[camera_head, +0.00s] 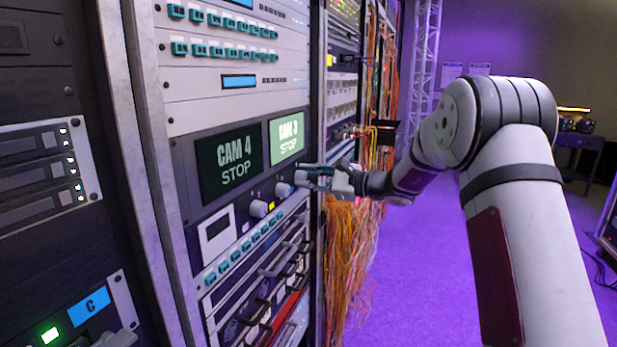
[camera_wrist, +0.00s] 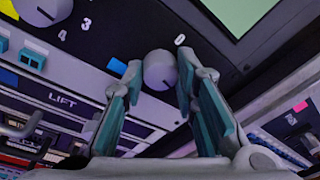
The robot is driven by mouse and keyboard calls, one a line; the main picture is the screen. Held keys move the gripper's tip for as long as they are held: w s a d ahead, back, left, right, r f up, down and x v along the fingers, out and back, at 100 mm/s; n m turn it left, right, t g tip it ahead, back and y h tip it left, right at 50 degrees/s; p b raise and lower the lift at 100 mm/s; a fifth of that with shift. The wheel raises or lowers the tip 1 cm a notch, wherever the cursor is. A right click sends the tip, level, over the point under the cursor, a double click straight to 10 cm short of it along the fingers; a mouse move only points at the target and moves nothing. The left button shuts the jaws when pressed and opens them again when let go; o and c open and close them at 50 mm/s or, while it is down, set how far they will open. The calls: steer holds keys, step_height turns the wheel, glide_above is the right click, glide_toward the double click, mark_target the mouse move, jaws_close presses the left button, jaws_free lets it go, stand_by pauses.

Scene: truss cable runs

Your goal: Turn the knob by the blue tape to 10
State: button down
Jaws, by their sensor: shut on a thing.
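The grey-white knob (camera_wrist: 159,70) is between my gripper's two teal fingers (camera_wrist: 160,82) in the wrist view, with a finger against each side. A small blue tape piece (camera_wrist: 117,66) is on the dark panel just left of it, and a white 0 is printed above it. In the head view this knob (camera_head: 283,190) is under the lit CAM 3 screen, and my gripper (camera_head: 297,178) is at it from the right. The fingers partly cover the knob and its scale; I cannot read its setting.
A second knob (camera_head: 259,208) with yellow tape (camera_head: 271,206) is beside it; its printed 3 and 4 show in the wrist view. The CAM 4 screen (camera_head: 229,160) is above left. Orange cables (camera_head: 352,240) hang right of the rack. The purple floor at right is open.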

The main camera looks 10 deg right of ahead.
steer(key=m+p, duration=0.1)
steer(key=m, duration=0.3)
steer(key=shift+g+p, duration=0.4)
steer(key=shift+m+g+p, duration=0.5)
steer(key=shift+m+p, duration=0.2)
steer(key=shift+m, duration=1.3)
steer(key=c, duration=1.3)
jaws_free()
steer(key=shift+d, duration=0.15)
steer(key=v, duration=1.1)
steer(key=shift+s+d, duration=0.25)
steer(key=shift+d, duration=0.1)
steer(key=shift+f, duration=0.1)
